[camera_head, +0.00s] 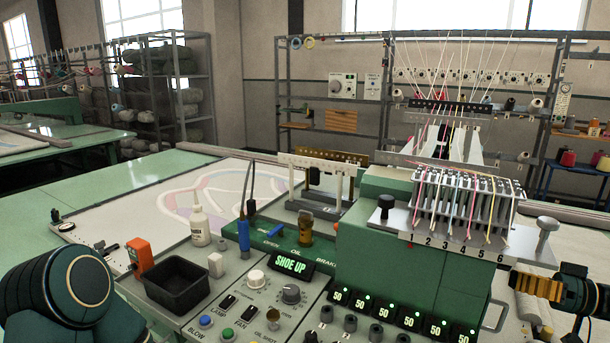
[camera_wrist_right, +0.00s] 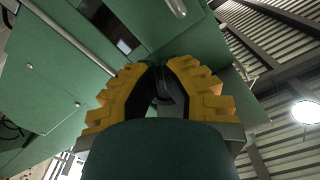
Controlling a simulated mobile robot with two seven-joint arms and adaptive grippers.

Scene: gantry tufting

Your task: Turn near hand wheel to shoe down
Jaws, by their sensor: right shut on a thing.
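The green tufting head (camera_head: 385,235) carries numbered needle stations. Its display (camera_head: 290,262) reads SHOE UP. My right gripper (camera_head: 516,281) has yellow fingers and reaches in from the right edge, beside the head's right side. In the right wrist view, the gripper (camera_wrist_right: 160,72) is shut around a small dark part against the green housing. This appears to be the grip of the near hand wheel; the wheel's full outline is hidden by the fingers. A bulky link of my left arm fills the lower left of the head view; the left gripper is out of view.
A silver knob (camera_head: 547,226) and a metal bar handle (camera_head: 495,314) are close to my right gripper. A black tray (camera_head: 177,286), an orange device (camera_head: 139,255) and a white bottle (camera_head: 199,226) stand left of the control panel (camera_head: 245,308). Yarn strands rise above the head.

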